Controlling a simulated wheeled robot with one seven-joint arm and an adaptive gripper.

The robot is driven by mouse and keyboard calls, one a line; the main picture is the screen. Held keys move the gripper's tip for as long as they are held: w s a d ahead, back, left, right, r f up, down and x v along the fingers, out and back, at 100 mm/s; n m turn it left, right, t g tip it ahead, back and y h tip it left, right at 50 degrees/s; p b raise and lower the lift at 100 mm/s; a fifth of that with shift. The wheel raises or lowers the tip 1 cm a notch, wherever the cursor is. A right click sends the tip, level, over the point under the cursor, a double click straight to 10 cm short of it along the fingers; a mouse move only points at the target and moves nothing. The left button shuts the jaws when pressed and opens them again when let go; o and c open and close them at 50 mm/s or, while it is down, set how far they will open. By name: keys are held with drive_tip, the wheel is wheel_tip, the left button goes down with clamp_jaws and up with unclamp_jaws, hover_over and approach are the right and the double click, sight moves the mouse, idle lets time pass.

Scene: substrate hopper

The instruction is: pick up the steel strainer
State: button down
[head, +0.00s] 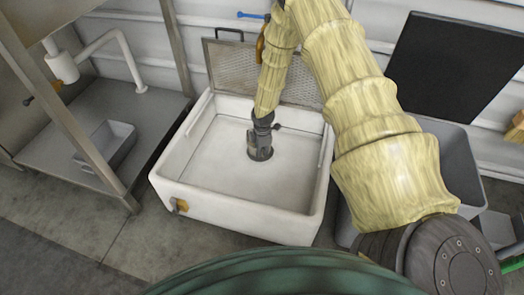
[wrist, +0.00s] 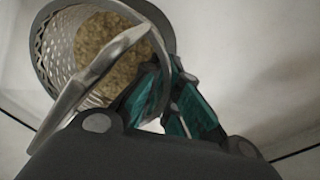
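The steel strainer (wrist: 56,62) is a round basket with a perforated wall, a grey rim and a bar-like handle across its mouth. It fills the upper left of the wrist view, with brown grainy matter (wrist: 112,48) inside. My gripper (wrist: 168,68) has its teal-padded fingertips drawn close together at the right side of the strainer's rim, and appears shut on it. The pinched spot is partly hidden by the fingers. In the head view my gripper (head: 261,141) points down into the white basin, with the dark strainer (head: 261,155) at its tip, mostly covered.
A grey bin (head: 463,150) is to the right; a metal counter with a small tray (head: 104,143) is to the left.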

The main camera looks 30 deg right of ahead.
drive_tip(key=shift+r+p, duration=0.35)
drive_tip(key=shift+r, duration=0.6)
drive_tip(key=shift+s+a+r+p, duration=0.1)
drive_tip(key=shift+s+r+p, duration=0.05)
drive_tip(key=shift+r+p, duration=0.15)
drive_tip(key=s+a+p, duration=0.2)
drive_tip(key=s, duration=0.2)
drive_tip(key=s+a+p, duration=0.1)
drive_tip(key=s+a, duration=0.2)
drive_tip(key=s, duration=0.1)
drive_tip(key=s+a+r+p, duration=0.1)
drive_tip(key=s+a+p, duration=0.1)
drive_tip(key=s, duration=0.3)
drive_tip(key=shift+a+p, duration=0.35)
drive_tip(key=shift+a, duration=0.4)
